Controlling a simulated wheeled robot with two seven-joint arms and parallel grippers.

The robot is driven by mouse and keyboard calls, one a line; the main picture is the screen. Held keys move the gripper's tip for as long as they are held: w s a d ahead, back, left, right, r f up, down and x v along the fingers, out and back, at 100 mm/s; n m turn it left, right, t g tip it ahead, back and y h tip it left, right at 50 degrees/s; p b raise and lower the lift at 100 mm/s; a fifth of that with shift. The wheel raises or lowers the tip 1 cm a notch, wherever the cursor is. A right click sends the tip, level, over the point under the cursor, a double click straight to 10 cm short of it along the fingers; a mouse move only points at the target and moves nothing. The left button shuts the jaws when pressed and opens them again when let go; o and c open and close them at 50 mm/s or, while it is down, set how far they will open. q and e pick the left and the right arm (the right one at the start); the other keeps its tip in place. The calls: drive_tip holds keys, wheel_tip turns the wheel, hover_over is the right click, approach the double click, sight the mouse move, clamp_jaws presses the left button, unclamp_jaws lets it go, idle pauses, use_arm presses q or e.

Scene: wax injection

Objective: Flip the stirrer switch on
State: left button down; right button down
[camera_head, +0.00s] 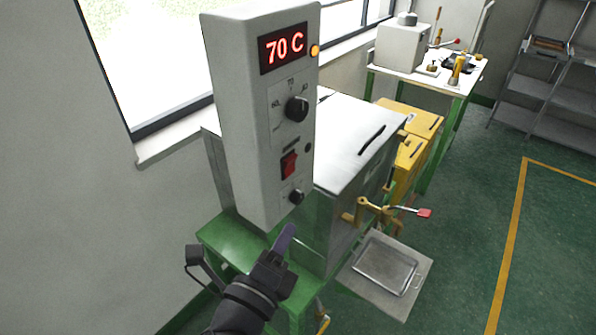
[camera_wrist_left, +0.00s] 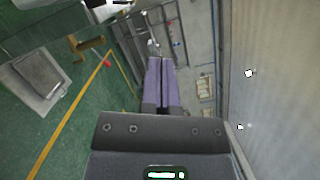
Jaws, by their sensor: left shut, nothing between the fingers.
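The grey control box (camera_head: 255,115) stands upright, its display (camera_head: 284,47) reading "70 C" in red. The red stirrer switch (camera_head: 289,164) sits on its front panel, between the upper black knob (camera_head: 297,108) and the lower black knob (camera_head: 296,197). Whether the switch is on or off is too small to tell. My left gripper (camera_head: 285,238) is shut and empty, below and slightly left of the lower knob, apart from the switch. In the left wrist view its two purple fingers (camera_wrist_left: 162,84) lie together. The switch is not in the wrist view. My right gripper is not in view.
A metal tank with a grey lid (camera_head: 345,140) stands behind the box on a green stand (camera_head: 222,240). A brass valve with a red handle (camera_head: 424,212) juts out at right, above a metal tray (camera_head: 385,268). A window sill (camera_head: 180,140) is at left.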

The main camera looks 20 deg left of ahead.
sight(290, 166)
use_arm(q)
drive_tip(key=shift+w+a+r+p, duration=0.4)
drive_tip(key=shift+w+p, duration=0.25)
drive_tip(key=shift+w, duration=1.25)
drive_tip(key=shift+w+a+r+p, duration=0.4)
drive_tip(key=shift+w+p, duration=0.2)
drive_tip(key=shift+w, duration=1.25)
drive_tip(key=shift+w+a+r+p, duration=0.35)
drive_tip(key=shift+w+p, duration=0.3)
drive_tip(key=shift+w, duration=1.25)
drive_tip(key=shift+r, duration=0.15)
